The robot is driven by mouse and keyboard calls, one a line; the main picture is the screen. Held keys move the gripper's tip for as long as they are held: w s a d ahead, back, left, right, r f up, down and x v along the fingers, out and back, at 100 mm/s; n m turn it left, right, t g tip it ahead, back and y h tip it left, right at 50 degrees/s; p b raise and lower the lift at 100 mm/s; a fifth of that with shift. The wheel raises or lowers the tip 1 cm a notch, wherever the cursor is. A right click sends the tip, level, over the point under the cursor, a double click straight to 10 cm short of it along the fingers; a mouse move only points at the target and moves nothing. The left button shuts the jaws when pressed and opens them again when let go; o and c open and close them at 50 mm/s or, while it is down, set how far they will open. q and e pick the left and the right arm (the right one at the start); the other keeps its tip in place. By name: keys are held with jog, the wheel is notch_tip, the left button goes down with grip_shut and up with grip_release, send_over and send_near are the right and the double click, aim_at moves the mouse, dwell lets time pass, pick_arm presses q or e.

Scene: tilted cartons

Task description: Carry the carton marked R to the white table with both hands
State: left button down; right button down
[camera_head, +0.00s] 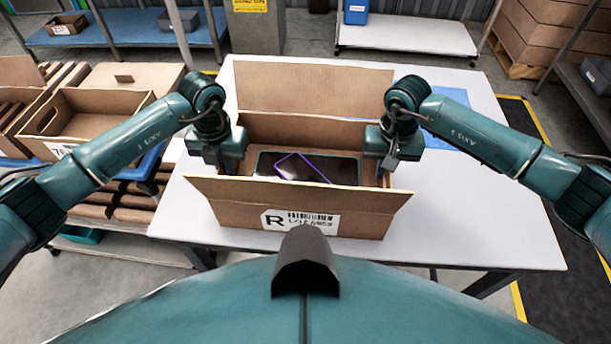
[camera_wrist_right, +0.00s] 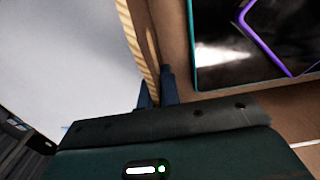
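The open carton marked R (camera_head: 250,215) is over the front left part of the white table (camera_head: 450,210); I cannot tell whether its bottom touches the top. Inside lie dark flat items with teal and purple edges (camera_head: 330,170). My right gripper (camera_head: 385,170) is at the carton's right wall. In the right wrist view its fingers (camera_wrist_right: 157,90) sit on both sides of the corrugated wall (camera_wrist_right: 138,45), with no clear gap, so it looks shut on it. My left gripper (camera_head: 228,168) is at the left wall; its fingertips are mostly hidden.
An open brown carton (camera_head: 90,115) and others stand on a rack at the left. A blue sheet (camera_head: 435,95) lies on the table behind my right arm. The table's right side is clear. Shelves with a blue bin (camera_head: 356,12) stand behind.

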pick_arm(q)
jog(key=shift+r, duration=0.25)
pick_arm(e)
jog(key=shift+r, duration=0.2)
